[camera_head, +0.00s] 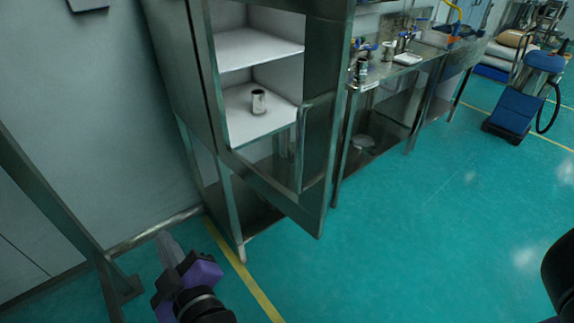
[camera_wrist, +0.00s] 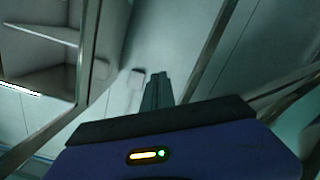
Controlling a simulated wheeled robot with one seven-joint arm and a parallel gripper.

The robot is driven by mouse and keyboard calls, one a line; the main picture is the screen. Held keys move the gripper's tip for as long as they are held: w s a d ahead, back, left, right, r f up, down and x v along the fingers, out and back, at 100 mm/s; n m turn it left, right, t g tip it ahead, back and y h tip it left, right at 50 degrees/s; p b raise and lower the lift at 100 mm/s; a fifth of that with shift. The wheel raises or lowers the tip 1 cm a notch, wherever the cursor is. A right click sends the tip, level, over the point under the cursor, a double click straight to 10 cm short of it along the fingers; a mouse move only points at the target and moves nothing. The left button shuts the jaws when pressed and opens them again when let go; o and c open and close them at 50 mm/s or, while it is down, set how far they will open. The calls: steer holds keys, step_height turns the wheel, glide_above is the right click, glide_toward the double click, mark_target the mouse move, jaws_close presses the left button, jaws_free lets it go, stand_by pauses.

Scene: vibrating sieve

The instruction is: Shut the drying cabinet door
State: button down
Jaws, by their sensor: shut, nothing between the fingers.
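The drying cabinet (camera_head: 180,70) is a tall grey metal cabinet with white shelves inside. Its framed door (camera_head: 322,130) stands open, swung out towards me, with its lower rail slanting down to the right. My gripper (camera_head: 165,238), with a purple body, is low at the left, in front of the cabinet and well apart from the door and handle. Its fingers are shut and empty. In the wrist view the shut fingers (camera_wrist: 157,90) point up towards grey panels, touching nothing that I can see.
A metal cup (camera_head: 259,102) stands on a cabinet shelf. A steel bench (camera_head: 385,75) with small items stands right of the cabinet. A slanted metal post (camera_head: 50,190) is left of my gripper.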

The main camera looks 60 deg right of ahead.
step_height(320, 180, up, 6)
steer(key=w+d+m+g+h, duration=0.1)
steer(key=d+m+g+h, duration=0.15)
steer(key=m+h, duration=0.3)
steer(key=s+d+r+m+g+h, duration=0.4)
steer(key=s+r+m+g+h, duration=0.25)
steer(key=m+g, duration=0.2)
steer(key=m+g+h+p, duration=0.1)
steer(key=m+g, duration=0.4)
steer(key=m, duration=0.2)
glide_toward(297, 155)
steer(key=d+p, duration=0.3)
steer(key=d, duration=0.2)
steer(key=shift+d+r, duration=0.15)
steer(key=shift+d, duration=0.05)
steer(key=shift+w+d, duration=0.1)
steer(key=shift+d, duration=0.6)
steer(key=shift+d, duration=0.15)
